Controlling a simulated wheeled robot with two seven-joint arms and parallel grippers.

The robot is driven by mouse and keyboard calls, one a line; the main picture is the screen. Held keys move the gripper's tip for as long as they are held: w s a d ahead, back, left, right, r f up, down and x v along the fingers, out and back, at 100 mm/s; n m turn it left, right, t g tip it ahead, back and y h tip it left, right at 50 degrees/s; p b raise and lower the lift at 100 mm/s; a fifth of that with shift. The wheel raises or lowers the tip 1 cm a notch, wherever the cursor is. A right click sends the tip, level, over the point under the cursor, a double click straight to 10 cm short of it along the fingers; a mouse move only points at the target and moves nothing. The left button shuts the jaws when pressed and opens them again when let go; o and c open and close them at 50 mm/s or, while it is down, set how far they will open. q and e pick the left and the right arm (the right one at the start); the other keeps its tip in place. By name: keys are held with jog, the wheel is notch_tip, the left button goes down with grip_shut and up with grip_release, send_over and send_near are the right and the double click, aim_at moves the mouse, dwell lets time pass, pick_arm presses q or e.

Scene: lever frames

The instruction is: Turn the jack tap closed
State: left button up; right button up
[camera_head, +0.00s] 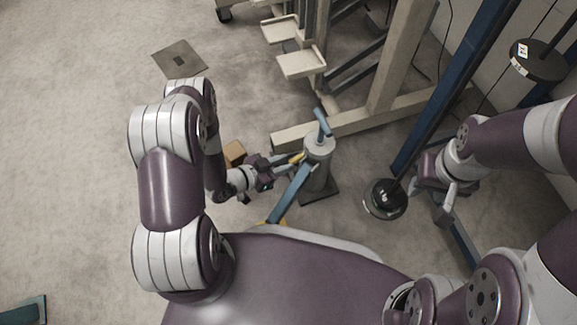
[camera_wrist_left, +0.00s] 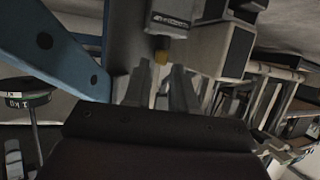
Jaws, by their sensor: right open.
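The jack (camera_head: 318,172) is a grey upright cylinder on a dark base, with a blue bar on top and a blue lever (camera_head: 290,194) slanting down to the left. My left gripper (camera_head: 288,162) is at the jack's left side. In the left wrist view its fingers (camera_wrist_left: 160,85) are apart, with the knob at the gap near the tips; contact cannot be told. My right gripper (camera_head: 444,205) is open, right of the jack.
A black round weight (camera_head: 385,198) is between the jack and my right gripper. A beige frame (camera_head: 375,118) stands behind the jack, and a blue post (camera_head: 440,100) rises at right. A small brown box (camera_head: 234,153) is behind my left wrist. The floor at left is mostly clear.

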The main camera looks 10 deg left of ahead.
aim_at(297, 160)
pick_arm(q)
jog(key=shift+b+x, duration=0.4)
jog(key=shift+x, duration=0.9)
grip_shut()
jog(key=shift+w+a+r+m+g+h, duration=0.1)
jog(key=shift+w+a+m+g+h, duration=0.1)
jog(key=shift+m+g+h, duration=0.15)
jog(key=shift+w+a+m+g+h, duration=0.15)
jog(key=shift+m+g+h, duration=0.5)
jog(key=shift+m+g, duration=0.5)
grip_release()
